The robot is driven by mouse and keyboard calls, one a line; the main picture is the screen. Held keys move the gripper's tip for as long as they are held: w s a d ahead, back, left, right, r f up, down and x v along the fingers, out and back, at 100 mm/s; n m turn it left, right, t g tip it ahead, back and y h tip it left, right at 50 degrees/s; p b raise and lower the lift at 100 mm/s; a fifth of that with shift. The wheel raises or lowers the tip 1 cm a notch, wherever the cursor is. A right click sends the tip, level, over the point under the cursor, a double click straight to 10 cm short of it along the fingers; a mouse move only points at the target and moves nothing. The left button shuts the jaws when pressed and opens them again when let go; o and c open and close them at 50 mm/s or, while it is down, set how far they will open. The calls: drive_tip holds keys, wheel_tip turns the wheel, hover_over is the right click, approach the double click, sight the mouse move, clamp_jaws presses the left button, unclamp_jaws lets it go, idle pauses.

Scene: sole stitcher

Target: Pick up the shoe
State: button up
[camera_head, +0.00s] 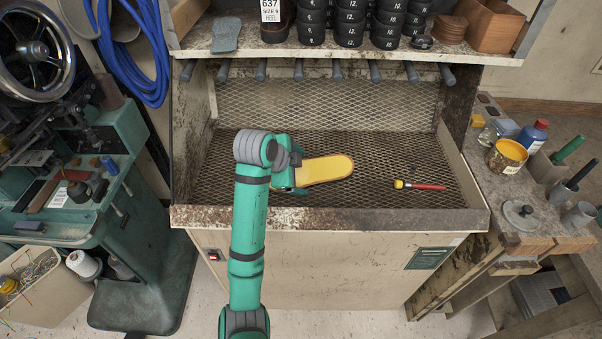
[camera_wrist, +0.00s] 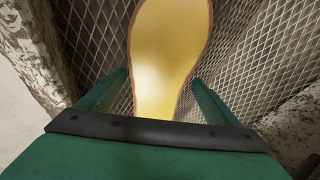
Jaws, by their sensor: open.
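The shoe shows as a yellow sole (camera_head: 326,169) with a thin brown edge, lying on the mesh floor of the bench. Its left end is hidden behind my gripper (camera_head: 296,172). In the wrist view the yellow sole (camera_wrist: 168,60) runs away from my gripper (camera_wrist: 152,92), its near end between the two green fingers. The fingers stand apart on either side of it, with a gap visible on both sides. My gripper is open and low over the bench. Whether the upper part of a shoe lies below the sole cannot be seen.
A brush with a red handle (camera_head: 425,186) lies on the mesh to the right. The bench has a rusty front lip (camera_head: 370,218) and side walls. A shelf (camera_head: 340,55) with black cups overhangs the back. A yellow pot (camera_head: 507,156) stands on the right-hand table.

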drive_tip(key=shift+x, duration=0.85)
drive_tip(key=shift+c, duration=0.3)
drive_tip(key=shift+w, duration=0.1)
drive_tip(key=c, duration=0.9)
drive_tip(key=shift+w, duration=0.1)
drive_tip(key=shift+c, duration=0.2)
